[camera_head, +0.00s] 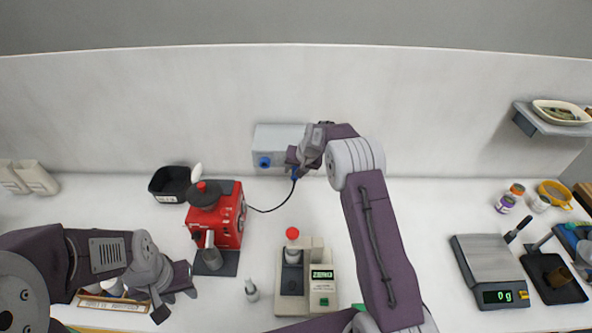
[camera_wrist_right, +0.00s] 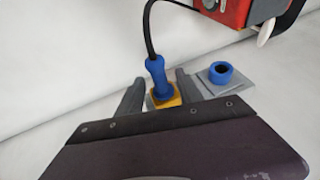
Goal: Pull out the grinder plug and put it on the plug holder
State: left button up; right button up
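The blue grinder plug (camera_wrist_right: 157,78) has a black cord at one end and a yellow block (camera_wrist_right: 165,101) at the other. In the head view the plug (camera_head: 294,178) is by the lower right of the grey wall box (camera_head: 278,137). My right gripper (camera_head: 298,157) is at the box's right side. In the right wrist view its fingers (camera_wrist_right: 161,90) stand on both sides of the yellow block; whether they press on it is unclear. A blue ring (camera_wrist_right: 220,73) sits on a grey face beside them. The red grinder (camera_head: 228,219) stands on the counter. My left gripper (camera_head: 173,295) is open and empty.
A black bin (camera_head: 171,183) is behind the grinder. A flat scale (camera_head: 489,268) is at the right. Counter between my right arm and the flat scale is clear.

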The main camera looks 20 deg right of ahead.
jog(key=b+v, duration=0.2)
jog(key=v, duration=0.7)
jog(key=shift+b, duration=0.4)
jog(key=shift+s, duration=0.1)
jog(key=s+a+f+n+g+h, duration=0.1)
jog(key=s+f+n, duration=0.15)
jog(key=s, duration=1.25)
jog(key=s+f+n+g, duration=0.1)
jog(key=s+f+g, duration=0.15)
jog(key=s, duration=1.25)
jog(key=shift+g, duration=0.25)
jog(key=f+b, duration=0.4)
jog(key=s+f+b, duration=0.1)
jog(key=f+b, duration=0.3)
jog(key=f, duration=0.1)
jog(key=a+f+b, duration=0.1)
jog(key=f+b, duration=0.3)
jog(key=f, duration=0.1)
jog(key=shift+s+a, duration=0.15)
jog(key=shift+s, duration=0.1)
jog(key=shift+s+f+b, duration=0.1)
jog(key=shift+f+b, duration=0.05)
jog(key=shift+b, duration=0.2)
jog(key=shift+s, duration=0.15)
